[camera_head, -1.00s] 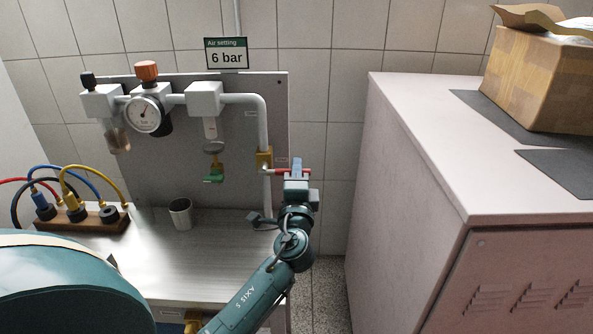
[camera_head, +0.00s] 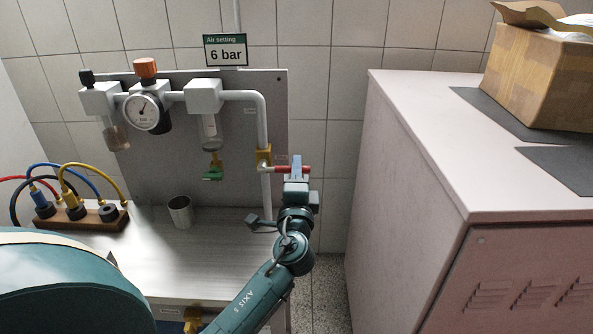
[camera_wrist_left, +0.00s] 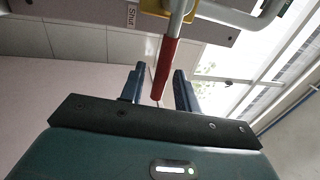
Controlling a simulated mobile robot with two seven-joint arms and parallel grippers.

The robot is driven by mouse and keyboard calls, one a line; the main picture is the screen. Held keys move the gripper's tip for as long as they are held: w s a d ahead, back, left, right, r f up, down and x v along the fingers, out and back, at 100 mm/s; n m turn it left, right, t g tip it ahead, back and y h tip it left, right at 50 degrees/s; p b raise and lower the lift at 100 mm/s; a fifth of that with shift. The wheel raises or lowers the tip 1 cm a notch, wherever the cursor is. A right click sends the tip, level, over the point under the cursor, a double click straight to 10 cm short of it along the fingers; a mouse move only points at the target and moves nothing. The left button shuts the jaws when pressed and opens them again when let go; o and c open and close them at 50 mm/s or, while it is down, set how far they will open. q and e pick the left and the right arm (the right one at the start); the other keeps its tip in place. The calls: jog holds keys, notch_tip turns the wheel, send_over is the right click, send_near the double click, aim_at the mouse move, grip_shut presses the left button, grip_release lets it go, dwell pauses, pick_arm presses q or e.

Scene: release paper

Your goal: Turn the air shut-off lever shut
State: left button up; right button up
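The air shut-off lever (camera_head: 283,169) is a red handle on a brass valve (camera_head: 264,156) in the grey pipe. In the head view it points right, about level, across the pipe. In the left wrist view the red lever (camera_wrist_left: 165,66) reaches down toward the gap between my fingers. My left gripper (camera_head: 297,162) is at the lever's outer end. In the left wrist view my left gripper (camera_wrist_left: 157,85) is open, with a finger on each side of the lever's end and visible gaps. A "Shut" label (camera_wrist_left: 131,16) is beside the valve. My right gripper is not in view.
A pressure gauge (camera_head: 141,112) and filter units hang on the grey panel (camera_head: 180,160). A metal cup (camera_head: 180,211) and a wooden hose block (camera_head: 85,222) stand on the bench (camera_head: 160,260). A pink cabinet (camera_head: 410,190) with a cardboard box (camera_head: 540,75) stands at right.

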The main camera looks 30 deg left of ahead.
pick_arm(q)
jog(key=b+v, duration=0.2)
jog(key=v, duration=1)
jog(key=shift+b, duration=0.3)
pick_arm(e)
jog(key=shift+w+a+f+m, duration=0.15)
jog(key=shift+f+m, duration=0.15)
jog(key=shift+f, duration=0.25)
